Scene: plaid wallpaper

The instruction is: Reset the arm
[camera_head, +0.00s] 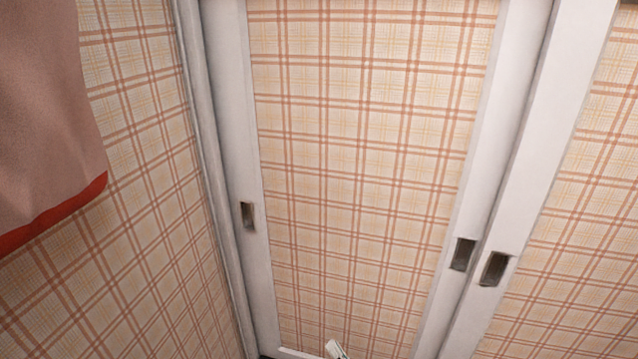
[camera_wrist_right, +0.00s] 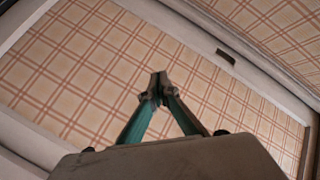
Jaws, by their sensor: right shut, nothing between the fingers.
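My right gripper (camera_wrist_right: 159,92) shows in the right wrist view, with its two teal fingers meeting at their dark tips. It is shut with nothing between the fingers, in front of a plaid sliding panel (camera_wrist_right: 100,70). In the head view only a small white piece, seemingly of my right arm, shows at the bottom edge; the fingers cannot be made out there. My left gripper is in neither view.
A plaid sliding door (camera_head: 350,150) with a white frame and dark recessed pulls fills the middle of the head view. Another door panel (camera_head: 590,190) stands at the right. A pink cloth with a red edge (camera_head: 45,120) hangs at the upper left, by the plaid wall (camera_head: 140,220).

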